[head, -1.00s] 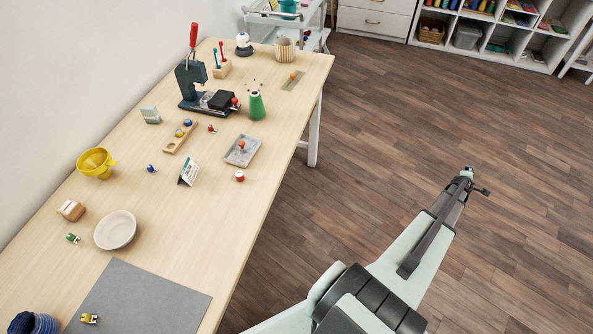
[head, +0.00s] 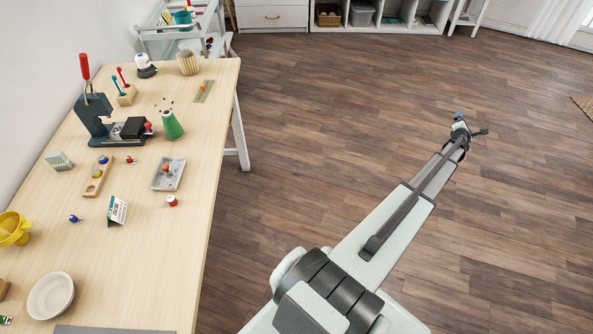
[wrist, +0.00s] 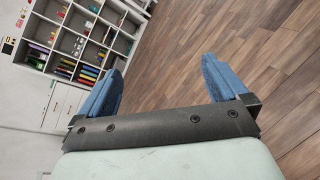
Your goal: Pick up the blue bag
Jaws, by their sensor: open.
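I cannot make out a blue bag in either view now. A dark blue round item stood at the table's near left corner in the earlier head view, but that spot is now out of frame. My gripper (head: 470,124) is held out over the bare floor, right of the table and apart from it. In the wrist view, its two blue fingers (wrist: 162,75) are spread wide with nothing between them.
The wooden floor (head: 330,130) is clear.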

